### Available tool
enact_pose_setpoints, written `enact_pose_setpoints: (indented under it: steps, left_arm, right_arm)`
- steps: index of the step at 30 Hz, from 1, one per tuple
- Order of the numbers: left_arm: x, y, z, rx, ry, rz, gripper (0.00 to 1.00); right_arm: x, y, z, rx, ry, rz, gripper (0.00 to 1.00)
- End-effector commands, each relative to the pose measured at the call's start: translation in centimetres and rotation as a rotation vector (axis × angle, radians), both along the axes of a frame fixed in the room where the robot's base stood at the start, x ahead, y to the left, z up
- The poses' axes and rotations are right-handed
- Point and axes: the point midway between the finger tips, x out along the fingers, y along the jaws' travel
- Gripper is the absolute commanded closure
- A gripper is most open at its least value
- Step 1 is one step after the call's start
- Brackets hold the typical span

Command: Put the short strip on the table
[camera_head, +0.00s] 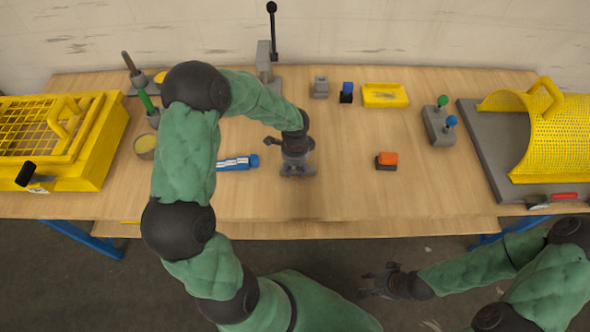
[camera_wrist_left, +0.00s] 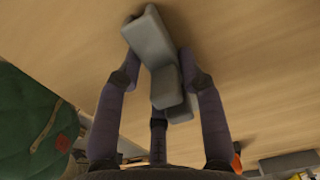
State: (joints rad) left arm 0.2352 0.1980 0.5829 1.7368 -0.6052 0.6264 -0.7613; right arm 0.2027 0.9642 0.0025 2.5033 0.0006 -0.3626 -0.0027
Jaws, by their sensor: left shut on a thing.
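My left gripper (camera_head: 297,168) is over the middle of the wooden table (camera_head: 345,195). In the left wrist view its fingers (camera_wrist_left: 160,75) are shut on a grey piece, a short bar with smaller blocks at its near end, which looks like the short strip (camera_wrist_left: 148,40). The piece is tilted across the fingers and close to the table top; I cannot tell whether it touches. My right gripper (camera_head: 366,283) is open and empty, in front of the table's near edge.
A blue-and-white tool (camera_head: 238,162) lies left of my left gripper; an orange-and-dark block (camera_head: 386,160) is to the right. Yellow guards stand left (camera_head: 88,150) and right (camera_head: 530,125). The front middle is clear.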

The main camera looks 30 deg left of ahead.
Motion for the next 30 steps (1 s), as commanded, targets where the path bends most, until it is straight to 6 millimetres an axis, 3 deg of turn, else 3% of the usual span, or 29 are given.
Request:
enact_pose_setpoints:
  steps: [10,11,13,24,30]
  left_arm:
    - [0.0,0.0,-0.2,0.001,-0.001,0.001,0.95]
    - [0.0,0.0,-0.2,0.001,-0.001,0.001,0.59]
    - [0.0,0.0,-0.2,0.001,-0.001,0.001,0.39]
    - [0.0,0.0,0.0,0.001,-0.001,0.001,0.38]
    - [0.1,0.1,2.3,0.002,-0.003,0.001,0.38]
  right_arm:
    - [0.0,0.0,-0.1,0.000,-0.001,0.000,0.60]
    - [0.0,0.0,-0.1,0.000,-0.001,0.000,0.60]
    - [0.0,0.0,-0.1,0.000,-0.001,0.000,0.60]
    - [0.0,0.0,0.0,0.000,-0.001,0.000,0.60]
    - [0.0,0.0,1.0,0.000,-0.001,0.000,0.60]
